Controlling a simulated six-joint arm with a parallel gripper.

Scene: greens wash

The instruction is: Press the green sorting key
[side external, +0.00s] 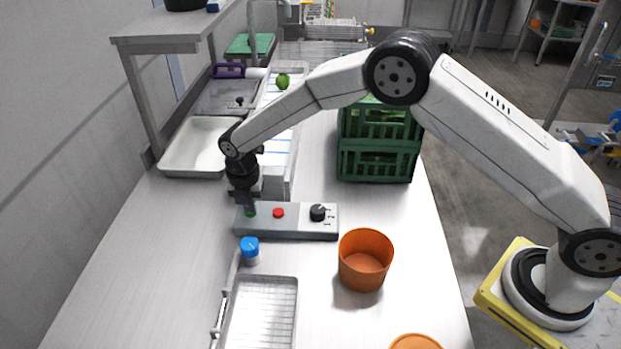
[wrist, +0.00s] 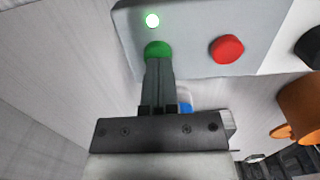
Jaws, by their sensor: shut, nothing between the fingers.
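The green key (wrist: 157,48) is a round button on a grey control box (side external: 290,232). In the wrist view a lit green lamp (wrist: 152,20) shows just beyond it. My gripper (wrist: 158,62) is shut and empty, with its fingertips at the green key and overlapping its near edge. In the side view my gripper (side external: 249,207) points down onto the box's left end, and the green key (side external: 251,212) shows at the fingertips. The fingers hide part of the key, so how far it is pressed I cannot tell.
A red button (side external: 278,213) and a black knob (side external: 318,212) sit to the right on the box. A blue-capped container (side external: 250,249), an orange pot (side external: 365,262) and a wire tray (side external: 262,310) stand in front. Green crates (side external: 377,161) stand behind.

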